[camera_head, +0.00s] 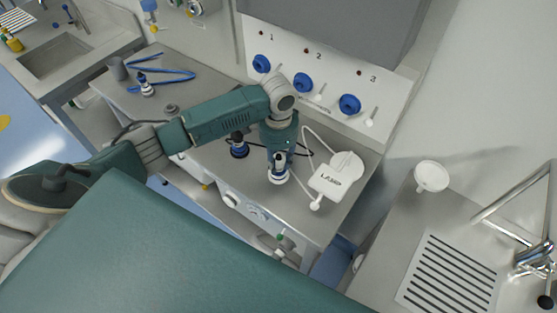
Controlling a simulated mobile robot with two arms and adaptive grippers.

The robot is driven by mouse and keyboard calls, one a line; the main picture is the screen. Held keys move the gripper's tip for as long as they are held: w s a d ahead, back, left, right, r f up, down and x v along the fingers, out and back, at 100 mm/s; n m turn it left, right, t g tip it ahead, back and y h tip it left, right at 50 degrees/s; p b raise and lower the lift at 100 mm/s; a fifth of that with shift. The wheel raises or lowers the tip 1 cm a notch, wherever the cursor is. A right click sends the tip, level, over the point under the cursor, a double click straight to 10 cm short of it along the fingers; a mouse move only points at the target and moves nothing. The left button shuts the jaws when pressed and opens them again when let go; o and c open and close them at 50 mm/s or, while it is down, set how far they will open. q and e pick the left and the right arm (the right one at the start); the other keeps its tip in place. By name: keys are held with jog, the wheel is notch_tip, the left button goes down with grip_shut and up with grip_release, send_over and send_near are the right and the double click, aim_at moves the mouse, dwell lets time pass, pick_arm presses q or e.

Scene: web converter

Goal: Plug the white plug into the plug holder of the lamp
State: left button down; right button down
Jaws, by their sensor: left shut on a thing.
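The white lamp unit (332,180), marked LAMP, lies on the grey bench near its right end. A white cord runs up and around from it, and a small white end piece (316,204) sits at its lower corner. My left gripper (278,164) points down just left of the lamp and is shut on a small piece. A white and dark blue round part (278,180) shows below the fingers; I cannot clearly tell whether it is the white plug or a holder under it. My right gripper is out of view.
A dark blue connector (239,147) stands left of my gripper. Wall sockets 1 (262,63), 2 (303,82) and 3 (350,104) are blue. A sink area with a drain grille (452,275) is at right.

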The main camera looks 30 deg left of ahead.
pick_arm(q)
jog(key=shift+f, duration=0.25)
jog(key=c, duration=1.3)
grip_release()
jog(key=shift+o, duration=0.2)
jog(key=shift+r, duration=0.1)
notch_tip(320, 180, up, 12)
jog(key=shift+f, duration=0.1)
